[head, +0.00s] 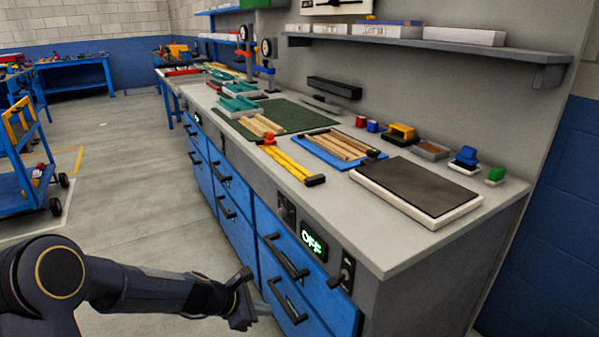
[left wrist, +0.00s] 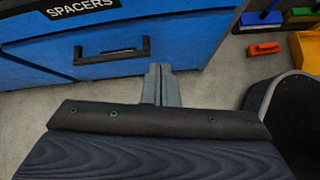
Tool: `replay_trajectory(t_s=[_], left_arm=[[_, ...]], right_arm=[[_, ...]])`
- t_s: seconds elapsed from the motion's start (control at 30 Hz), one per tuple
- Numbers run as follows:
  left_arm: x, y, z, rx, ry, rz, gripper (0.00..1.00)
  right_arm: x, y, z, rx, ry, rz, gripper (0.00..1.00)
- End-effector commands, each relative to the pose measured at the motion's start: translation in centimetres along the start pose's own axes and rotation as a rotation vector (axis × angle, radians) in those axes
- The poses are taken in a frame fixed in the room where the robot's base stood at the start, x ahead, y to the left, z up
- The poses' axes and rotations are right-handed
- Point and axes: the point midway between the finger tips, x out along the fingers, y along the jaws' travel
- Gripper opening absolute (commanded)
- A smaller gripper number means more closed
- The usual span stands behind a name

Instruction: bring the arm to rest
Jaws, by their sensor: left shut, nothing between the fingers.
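My left arm comes in from the lower left in the head view. Its gripper (head: 258,305) is low over the floor, in front of the bench's blue drawers and below the bench top. In the left wrist view the two grey fingers (left wrist: 161,84) are together with nothing between them. Beyond them is a blue drawer front with a black handle (left wrist: 111,52) and a "SPACERS" label (left wrist: 82,7). I cannot tell the exact gap between fingertips and drawer. My right gripper is in neither view.
The bench (head: 470,235) carries a dark-topped white slab (head: 415,190), a blue tray (head: 318,151) of wooden strips, a yellow tool (head: 290,162) and a green mat (head: 290,117). A blue cart (head: 35,180) stands left; floor (head: 130,205) between is clear.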

Motion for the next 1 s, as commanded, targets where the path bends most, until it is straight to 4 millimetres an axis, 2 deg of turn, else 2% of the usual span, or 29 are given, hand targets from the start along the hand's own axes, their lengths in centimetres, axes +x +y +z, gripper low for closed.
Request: replay_trajectory(t_s=[0.03, 0.2, 0.4, 0.5, 0.7, 1.0], left_arm=[[-2.9, -0.1, 1.2, 0.108, -0.006, 0.015, 0.0], [-11.8, -3.3, 3.6, 0.553, 0.013, 0.023, 0.0], [-20.2, -9.3, 3.6, 1.052, 0.091, 0.01, 0.0], [-23.1, -12.5, 2.7, 1.267, 0.146, -0.009, 0.0], [-26.2, -17.0, 0.5, 1.558, 0.246, -0.057, 0.0], [-28.2, -21.6, -2.9, 1.846, 0.378, -0.138, 0.0]], right_arm=[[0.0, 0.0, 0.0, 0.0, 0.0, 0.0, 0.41], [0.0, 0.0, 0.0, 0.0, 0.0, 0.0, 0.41], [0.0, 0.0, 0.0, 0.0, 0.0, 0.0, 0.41], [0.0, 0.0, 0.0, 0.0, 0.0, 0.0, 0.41], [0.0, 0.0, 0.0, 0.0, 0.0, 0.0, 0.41], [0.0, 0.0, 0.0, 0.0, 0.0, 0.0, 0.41]])
